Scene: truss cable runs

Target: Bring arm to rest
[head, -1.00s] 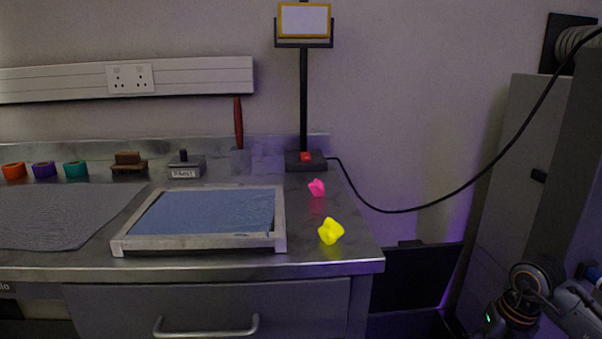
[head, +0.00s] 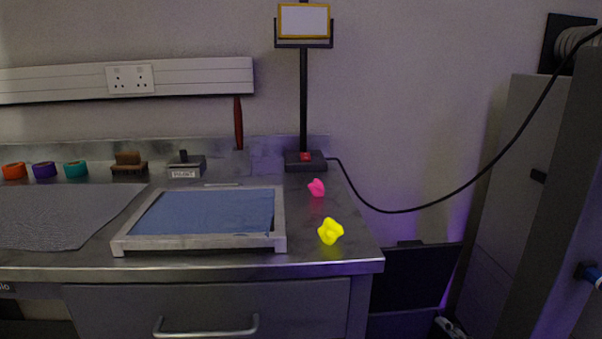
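Neither of my grippers shows clearly in the head view. A small pale part (head: 450,327) shows at the bottom edge, right of the bench; I cannot tell whether it belongs to my arm. No gripper is seen touching anything on the bench.
The metal bench (head: 330,263) holds a framed blue panel (head: 205,212), a yellow piece (head: 330,231), a pink piece (head: 316,187) and a stand (head: 304,100) with a red button. A black cable (head: 480,178) hangs towards the grey cabinet (head: 505,190) at right.

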